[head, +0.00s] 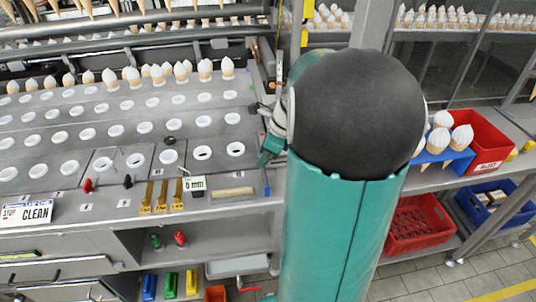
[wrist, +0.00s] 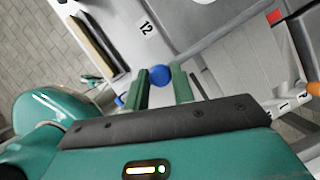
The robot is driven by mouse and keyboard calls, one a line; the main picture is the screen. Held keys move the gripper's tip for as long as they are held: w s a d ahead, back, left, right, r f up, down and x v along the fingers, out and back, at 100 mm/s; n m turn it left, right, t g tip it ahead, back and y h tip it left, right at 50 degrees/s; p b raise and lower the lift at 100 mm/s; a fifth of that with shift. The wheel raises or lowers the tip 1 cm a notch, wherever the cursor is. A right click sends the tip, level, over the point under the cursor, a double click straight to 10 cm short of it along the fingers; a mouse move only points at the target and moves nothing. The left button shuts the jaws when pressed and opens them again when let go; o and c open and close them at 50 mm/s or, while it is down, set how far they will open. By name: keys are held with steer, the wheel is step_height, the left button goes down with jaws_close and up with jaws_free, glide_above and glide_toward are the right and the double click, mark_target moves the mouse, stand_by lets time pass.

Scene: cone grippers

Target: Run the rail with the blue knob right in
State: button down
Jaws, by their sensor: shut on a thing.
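The round blue knob (wrist: 160,75) sits between the two green fingers of my gripper (wrist: 163,84) in the wrist view. My gripper is shut on it. The rail that carries the knob cannot be told apart clearly from the grey metal around it. In the head view my gripper (head: 270,150) is at the right edge of the steel cone table (head: 120,205), partly hidden by my arm. The knob is not visible in the head view.
A thin blue piece (head: 266,190) shows at the table's right edge below my gripper. A wooden bar (head: 233,192) lies in a recess nearby. A grey post (head: 376,30) stands behind my arm. White-topped cones (head: 228,68) stand in the table's back row.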

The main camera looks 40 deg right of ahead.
steer(key=shift+w+a, duration=0.5)
steer(key=shift+a, duration=0.15)
steer(key=c, duration=1.2)
jaws_free()
steer(key=shift+r, duration=0.1)
steer(key=v, duration=1.3)
steer(key=shift+s+d+r, duration=0.1)
steer(key=shift+s+r, duration=0.15)
